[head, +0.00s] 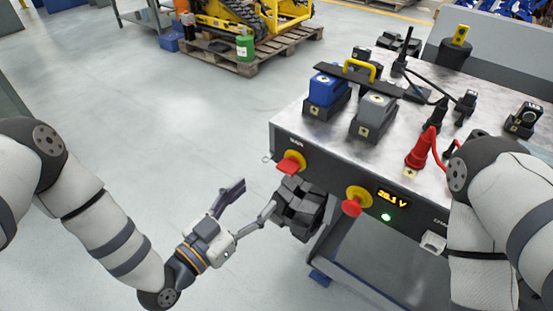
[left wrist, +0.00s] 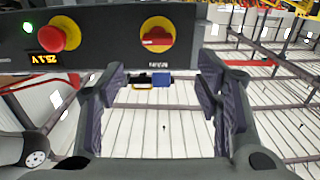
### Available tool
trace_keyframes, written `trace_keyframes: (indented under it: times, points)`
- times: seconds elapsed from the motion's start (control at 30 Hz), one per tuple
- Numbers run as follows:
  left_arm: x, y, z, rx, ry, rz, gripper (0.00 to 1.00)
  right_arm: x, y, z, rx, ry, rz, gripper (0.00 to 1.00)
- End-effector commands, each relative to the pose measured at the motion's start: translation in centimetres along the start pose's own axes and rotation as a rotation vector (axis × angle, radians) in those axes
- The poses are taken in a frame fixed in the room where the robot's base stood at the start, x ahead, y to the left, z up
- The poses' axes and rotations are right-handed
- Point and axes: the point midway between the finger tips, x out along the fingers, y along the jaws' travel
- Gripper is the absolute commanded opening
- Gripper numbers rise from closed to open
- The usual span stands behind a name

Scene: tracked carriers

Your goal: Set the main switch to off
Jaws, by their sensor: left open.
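The main switch (head: 291,163) is a red handle on a yellow disc, on the bench's dark front panel near its left end. In the left wrist view, which looks upside down, the main switch (left wrist: 158,37) shows its handle lying roughly level. My left gripper (head: 252,203) is open, below and left of the switch in the head view and apart from it. In the left wrist view the open fingers (left wrist: 164,88) show empty, with the switch beyond them. My right gripper is out of view.
A red mushroom button (head: 352,205) sits on the panel right of the switch. Beside it are a lit display (head: 391,198) and a green lamp (head: 386,217). Blue (head: 325,89) and grey (head: 375,112) blocks and a red plug (head: 420,150) stand on the bench. Floor left is clear.

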Motion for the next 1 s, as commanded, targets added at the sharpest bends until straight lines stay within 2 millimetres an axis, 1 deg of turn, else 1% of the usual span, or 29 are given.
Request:
trace_keyframes:
  times: [0.07,0.3,0.4,0.5,0.6,0.83,0.87,0.9,0.97,1.0]
  points:
    - [1.4,0.1,0.0,0.001,0.002,0.001,0.58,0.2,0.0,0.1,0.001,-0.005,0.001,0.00]
    - [7.6,0.0,0.2,-0.001,0.000,0.000,0.58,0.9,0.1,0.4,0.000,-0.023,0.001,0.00]
    - [9.5,0.1,0.2,-0.001,-0.001,0.000,0.58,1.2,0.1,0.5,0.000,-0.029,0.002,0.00]
    - [10.8,0.0,0.2,0.000,-0.002,0.000,0.58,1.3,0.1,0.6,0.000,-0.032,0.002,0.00]
    - [11.4,0.1,0.1,-0.001,-0.002,0.000,0.58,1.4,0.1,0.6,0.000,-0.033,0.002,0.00]
    - [11.4,0.0,0.0,-0.001,-0.001,0.000,0.58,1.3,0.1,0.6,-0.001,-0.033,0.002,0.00]
    - [11.4,0.0,0.0,-0.001,-0.001,0.000,0.52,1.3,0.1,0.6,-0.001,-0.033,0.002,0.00]
    - [11.4,0.0,0.0,-0.001,-0.001,0.000,0.42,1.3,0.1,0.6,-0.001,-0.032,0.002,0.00]
    - [11.4,0.0,0.0,-0.001,-0.001,0.000,0.29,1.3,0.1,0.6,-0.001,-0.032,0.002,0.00]
    - [11.4,0.0,0.0,-0.001,-0.001,0.000,0.20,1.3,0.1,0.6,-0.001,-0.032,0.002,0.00]
